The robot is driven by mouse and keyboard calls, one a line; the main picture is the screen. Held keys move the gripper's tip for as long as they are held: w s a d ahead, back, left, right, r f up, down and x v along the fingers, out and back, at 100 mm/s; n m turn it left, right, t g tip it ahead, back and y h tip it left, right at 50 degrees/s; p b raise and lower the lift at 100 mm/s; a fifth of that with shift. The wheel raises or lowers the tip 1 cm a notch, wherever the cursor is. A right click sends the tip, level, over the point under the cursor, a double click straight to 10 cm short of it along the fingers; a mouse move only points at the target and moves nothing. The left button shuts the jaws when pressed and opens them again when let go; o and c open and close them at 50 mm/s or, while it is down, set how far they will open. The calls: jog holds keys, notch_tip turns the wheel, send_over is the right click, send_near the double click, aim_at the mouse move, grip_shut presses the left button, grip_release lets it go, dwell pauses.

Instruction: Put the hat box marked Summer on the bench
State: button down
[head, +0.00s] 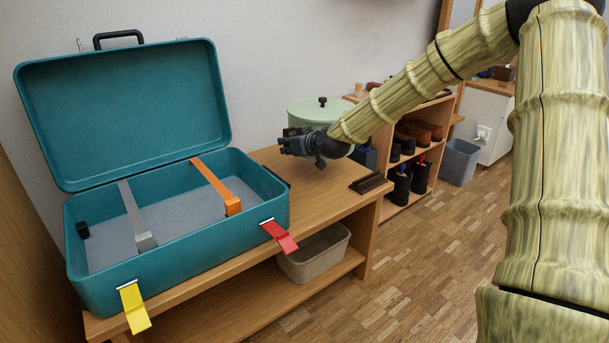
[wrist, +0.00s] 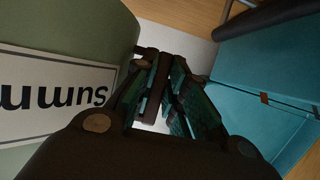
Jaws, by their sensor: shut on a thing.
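The pale green round hat box (head: 308,112) has a dark knob on its lid and stands upright behind my gripper in the head view. In the wrist view the hat box (wrist: 60,28) fills the left side, and its white label (wrist: 55,98) reads "Summ", upside down and cut off. My gripper (head: 284,141) is beside the hat box, its fingers (wrist: 163,85) shut on a narrow dark part that looks like a handle on the box's side. The wooden bench (head: 330,187) is below. My gripper and arm hide the box's base, so I cannot tell if it touches the bench.
An open teal suitcase (head: 190,259) fills the bench's left part, close to my gripper. A small dark brown object (head: 367,183) lies near the bench's right end. A bin (head: 315,258) is on the lower shelf. A shoe rack (head: 419,150) stands behind.

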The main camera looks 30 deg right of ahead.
jog(key=shift+f+b, duration=2.45)
jog(key=shift+f, duration=2.45)
jog(key=c, duration=1.4)
grip_release()
jog(key=shift+c, duration=0.2)
jog(key=shift+s+r, duration=0.15)
jog(key=shift+r, duration=0.05)
jog(key=p+v, duration=0.5)
jog(key=v, duration=0.5)
jog(key=shift+s+r, duration=0.25)
jog(key=shift+s, duration=0.55)
